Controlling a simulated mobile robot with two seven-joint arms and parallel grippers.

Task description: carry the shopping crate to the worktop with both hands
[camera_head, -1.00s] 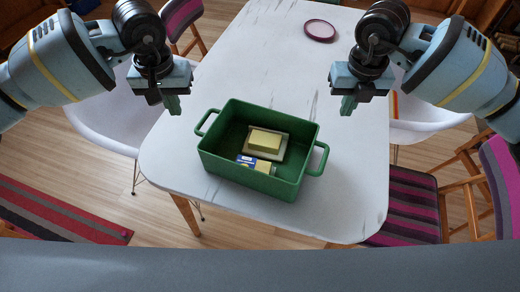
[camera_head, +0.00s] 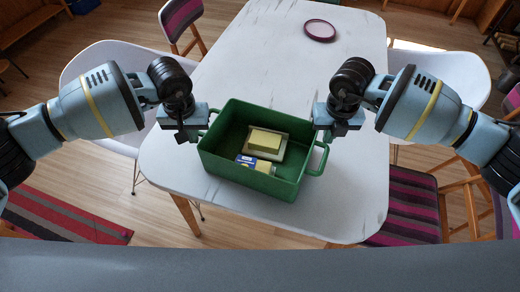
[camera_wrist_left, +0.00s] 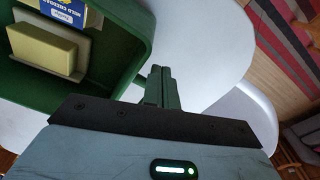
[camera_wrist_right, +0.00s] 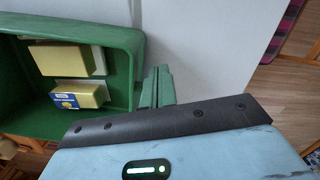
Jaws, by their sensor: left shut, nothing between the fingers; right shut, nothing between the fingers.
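The green shopping crate (camera_head: 240,178) stands on the white table near its front edge, with a loop handle on its left end and one on its right end. Inside lie a yellow block on a pale dish (camera_head: 265,141) and a blue and yellow packet (camera_head: 255,164). My left gripper (camera_head: 190,137) is shut and empty, by the crate's left end; its closed fingers (camera_wrist_left: 160,88) show beside the crate wall in the left wrist view. My right gripper (camera_head: 323,137) is shut and empty at the right end; its fingers (camera_wrist_right: 156,88) show close to the crate wall. Whether either touches a handle I cannot tell.
The white table (camera_head: 345,190) is clear behind the crate except for a dark red round plate (camera_head: 320,30) at the far end. White chairs (camera_head: 110,62) and a striped chair (camera_head: 405,205) stand around it. A striped rug (camera_head: 70,215) lies at the left.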

